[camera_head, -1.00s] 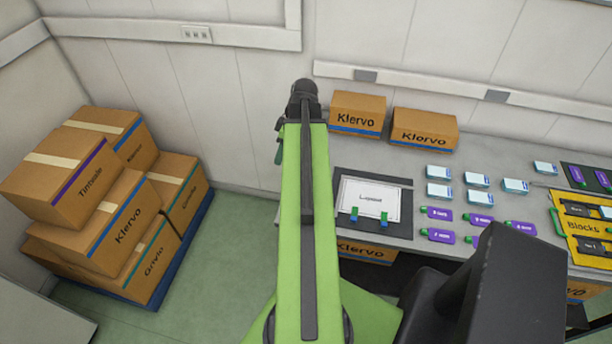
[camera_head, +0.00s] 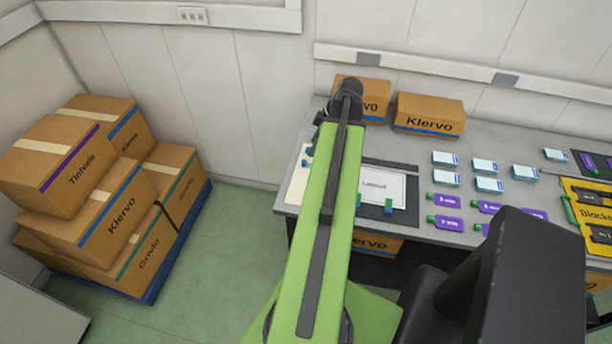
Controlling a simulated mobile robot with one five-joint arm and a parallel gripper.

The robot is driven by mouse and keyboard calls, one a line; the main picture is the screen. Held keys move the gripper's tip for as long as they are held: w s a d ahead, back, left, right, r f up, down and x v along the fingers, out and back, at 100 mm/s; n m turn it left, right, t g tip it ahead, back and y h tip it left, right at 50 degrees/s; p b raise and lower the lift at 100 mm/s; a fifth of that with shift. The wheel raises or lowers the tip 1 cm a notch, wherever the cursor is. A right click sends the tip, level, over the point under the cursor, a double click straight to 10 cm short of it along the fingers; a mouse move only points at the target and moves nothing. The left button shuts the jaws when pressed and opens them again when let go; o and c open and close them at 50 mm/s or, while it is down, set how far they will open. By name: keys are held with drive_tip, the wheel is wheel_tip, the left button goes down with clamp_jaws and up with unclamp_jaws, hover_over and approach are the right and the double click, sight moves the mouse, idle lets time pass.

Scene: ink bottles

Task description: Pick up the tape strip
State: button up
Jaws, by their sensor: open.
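No piece is clearly recognisable as the tape strip at this size. Small blue pieces (camera_head: 307,162) lie on a cream card (camera_head: 296,187) at the table's left end. Small green and blue pieces (camera_head: 388,206) stand at the lower edge of the white layout sheet (camera_head: 376,184), which lies on a dark mat. My gripper (camera_head: 317,128) shows only in part, beside the far end of my green arm, above the cream card's far side. It is open; its fingertips are mostly hidden and I see nothing held. My arm covers part of the card and mat.
Klervo boxes (camera_head: 428,115) stand at the table's back. White-and-blue cartons (camera_head: 483,167) and purple bottles (camera_head: 447,200) with green caps fill the middle. A yellow Blocks tray (camera_head: 571,187) is at right. Stacked boxes (camera_head: 110,210) stand on a blue pallet at left.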

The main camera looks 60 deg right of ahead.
sight(304, 162)
drive_tip(key=b+x, duration=0.1)
drive_tip(key=x, duration=0.2)
drive_tip(key=shift+s, duration=0.2)
drive_tip(key=shift+w+f+b, duration=0.2)
drive_tip(key=shift+b, duration=0.1)
drive_tip(key=b+x, duration=0.4)
drive_tip(key=x, duration=0.1)
drive_tip(key=shift+a+f+b, duration=0.1)
drive_tip(key=shift+a+b, duration=0.05)
drive_tip(key=shift+b, duration=0.25)
drive_tip(key=shift+s, duration=0.1)
drive_tip(key=c, duration=0.9)
